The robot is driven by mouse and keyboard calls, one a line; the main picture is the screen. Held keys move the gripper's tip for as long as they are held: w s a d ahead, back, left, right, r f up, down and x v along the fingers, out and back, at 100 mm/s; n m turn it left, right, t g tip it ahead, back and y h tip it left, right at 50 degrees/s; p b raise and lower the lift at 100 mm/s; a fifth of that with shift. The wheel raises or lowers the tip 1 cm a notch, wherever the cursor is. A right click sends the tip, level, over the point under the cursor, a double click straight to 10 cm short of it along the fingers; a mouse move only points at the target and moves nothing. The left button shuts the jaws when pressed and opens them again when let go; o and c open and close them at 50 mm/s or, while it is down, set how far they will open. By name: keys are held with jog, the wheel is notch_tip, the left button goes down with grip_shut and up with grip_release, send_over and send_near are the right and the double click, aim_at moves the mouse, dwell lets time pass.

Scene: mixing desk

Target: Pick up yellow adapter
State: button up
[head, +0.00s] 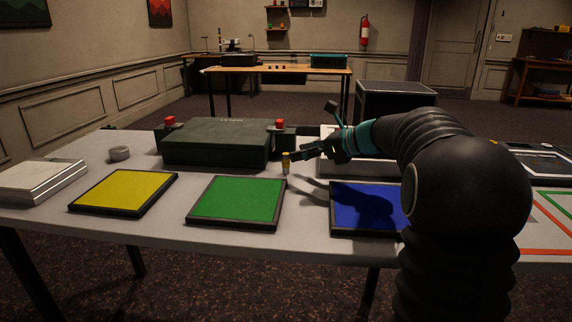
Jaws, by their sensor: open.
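The yellow adapter (285,163) is a small yellow upright piece with a dark band. My gripper is open, and the adapter still stands on the table. My arm hides part of the table on the right.
The dark green case (215,143) with red knobs stands behind. Yellow (125,191), green (237,201) and blue (350,209) square pads lie along the front. A grey ring (119,154) and silver box (42,178) are at left. Bare table shows between pads.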

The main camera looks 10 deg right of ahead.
aim_at(286, 154)
jog(key=x, duration=0.5)
jog(key=shift+s+a, duration=0.2)
jog(key=shift+a, duration=0.1)
jog(key=shift+r, duration=0.1)
grip_shut()
